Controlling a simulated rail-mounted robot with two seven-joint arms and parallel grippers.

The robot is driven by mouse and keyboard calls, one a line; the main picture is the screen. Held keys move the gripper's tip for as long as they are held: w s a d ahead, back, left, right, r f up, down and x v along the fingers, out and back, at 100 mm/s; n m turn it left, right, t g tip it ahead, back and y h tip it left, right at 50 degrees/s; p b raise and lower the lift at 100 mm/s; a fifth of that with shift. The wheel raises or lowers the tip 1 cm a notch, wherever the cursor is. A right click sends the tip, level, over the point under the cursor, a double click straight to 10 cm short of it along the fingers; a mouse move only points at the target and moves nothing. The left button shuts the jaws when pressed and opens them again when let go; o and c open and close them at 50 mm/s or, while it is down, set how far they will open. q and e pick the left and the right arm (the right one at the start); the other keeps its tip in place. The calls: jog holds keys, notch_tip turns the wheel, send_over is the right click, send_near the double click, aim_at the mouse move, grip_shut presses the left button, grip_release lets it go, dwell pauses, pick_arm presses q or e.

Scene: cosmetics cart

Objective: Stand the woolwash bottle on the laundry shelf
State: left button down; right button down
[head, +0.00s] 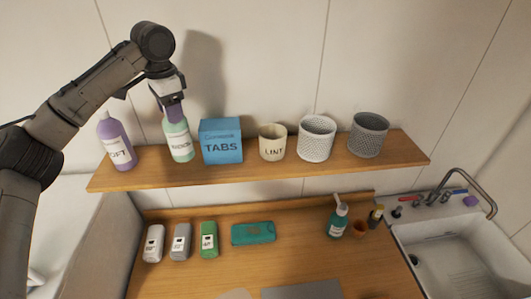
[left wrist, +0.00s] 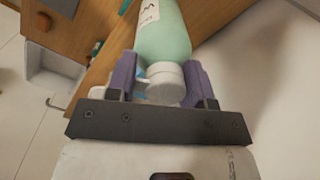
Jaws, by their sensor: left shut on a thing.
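The woolwash bottle (head: 179,142) is mint green with a pale label and stands near upright at the wooden laundry shelf (head: 285,164), between a purple bottle and a blue box. I cannot tell whether its base touches the shelf. My left gripper (head: 174,110) comes from above and is shut on the bottle's top. In the left wrist view the purple fingers (left wrist: 159,78) lie on both sides of the white cap, with the green bottle (left wrist: 163,38) stretching away beyond. My right gripper is not in view.
On the shelf are a purple bottle (head: 116,143), a blue TABS box (head: 221,141), a LINT cup (head: 272,142), a white basket (head: 316,138) and a grey basket (head: 368,135). The counter below holds small bottles and a teal case (head: 253,233). A sink (head: 455,257) is at right.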

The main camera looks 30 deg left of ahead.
pick_arm(q)
jog(key=s+a+r+m+p, duration=0.1)
jog(key=s+a+r+m, duration=0.1)
jog(key=a, duration=0.5)
jog(key=shift+r+m, duration=0.6)
jog(key=shift+m, duration=0.4)
notch_tip(320, 180, down, 10)
jog(key=shift+f, duration=0.15)
jog(key=c, duration=0.5)
grip_release()
notch_tip(320, 180, up, 12)
jog(key=shift+d, duration=0.15)
dwell(0.9)
jog(key=shift+s, duration=0.1)
